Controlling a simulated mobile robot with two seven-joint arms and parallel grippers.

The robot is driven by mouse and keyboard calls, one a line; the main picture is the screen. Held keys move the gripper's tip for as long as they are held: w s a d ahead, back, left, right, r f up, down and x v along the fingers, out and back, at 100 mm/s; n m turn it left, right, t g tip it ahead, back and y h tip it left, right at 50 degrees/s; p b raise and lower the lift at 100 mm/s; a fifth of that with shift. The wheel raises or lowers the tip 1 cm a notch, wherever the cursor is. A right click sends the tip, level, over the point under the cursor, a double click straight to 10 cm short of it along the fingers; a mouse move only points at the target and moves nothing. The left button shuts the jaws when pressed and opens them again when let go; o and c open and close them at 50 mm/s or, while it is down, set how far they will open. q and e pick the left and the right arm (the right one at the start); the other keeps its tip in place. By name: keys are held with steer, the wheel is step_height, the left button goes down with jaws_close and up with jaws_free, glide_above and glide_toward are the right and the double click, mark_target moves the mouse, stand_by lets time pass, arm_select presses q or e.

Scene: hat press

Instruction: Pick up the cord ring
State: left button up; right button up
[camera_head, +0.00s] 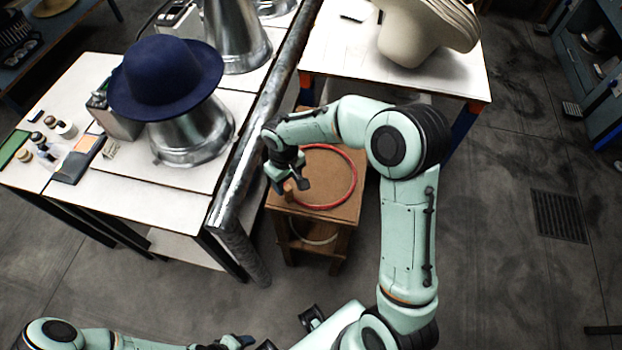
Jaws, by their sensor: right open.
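A thin red ring (352,190), which looks like the cord ring, lies flat on top of a small wooden stand (340,212). My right gripper (287,188) is open and points down at the left side of the ring, over the stand's left part. A small brown piece shows by its fingers; I cannot tell what it is. The gripper hides part of the ring's left side, and I cannot tell whether it touches the ring. My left gripper (236,342) is low at the bottom edge, far from the stand, and its jaws are unclear.
A pale ring (314,241) sits on the stand's lower shelf. To the left, a white table (105,200) holds a blue hat (166,75) on a metal form, with small bottles. A metal pipe (240,180) runs along its edge. Beige hat shapes (425,35) stand behind.

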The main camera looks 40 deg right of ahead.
mark_target(287, 187)
steer(key=f, duration=0.5)
steer(key=shift+w+f, duration=0.35)
steer(key=shift+c, duration=0.3)
jaws_close()
